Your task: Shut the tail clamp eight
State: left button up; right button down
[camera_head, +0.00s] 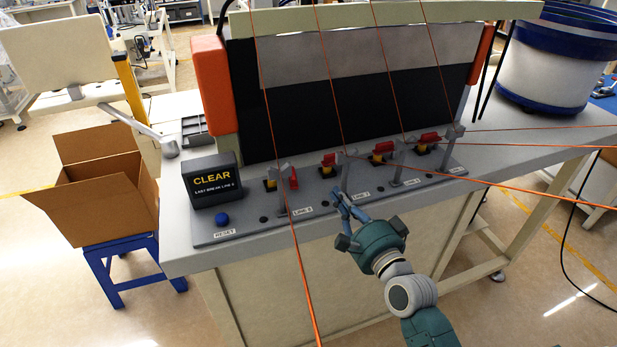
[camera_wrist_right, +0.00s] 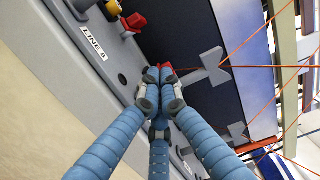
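A row of small clamps with red handles stands on the grey panel (camera_head: 240,230) in the head view. The leftmost red handle (camera_head: 293,178) stands upright; the second (camera_head: 328,160), third (camera_head: 378,158) and fourth (camera_head: 428,137) sit on yellow and black bases. A red handle (camera_wrist_right: 135,22) shows farther up. My left gripper is not in view.
Grey forked posts (camera_head: 347,170) stand beside the clamps, and taut orange cords cross the space above. A display reading CLEAR (camera_head: 212,181) and a blue button (camera_head: 222,219) are at the left.

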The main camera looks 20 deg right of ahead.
jog(key=w, duration=0.2)
jog(key=w+p, duration=0.1)
jog(key=w, duration=0.2)
jog(key=w+a, duration=0.1)
jog(key=w, duration=0.1)
jog(key=shift+w+r+p, duration=0.15)
jog(key=shift+w+p, duration=0.1)
jog(key=shift+p, duration=0.05)
jog(key=a+p, duration=0.1)
jog(key=w+a, duration=0.1)
jog(key=shift+w+a+p, duration=0.1)
jog(key=shift+a+p, duration=0.25)
jog(key=shift+a, duration=0.6)
jog(key=shift+f, duration=0.2)
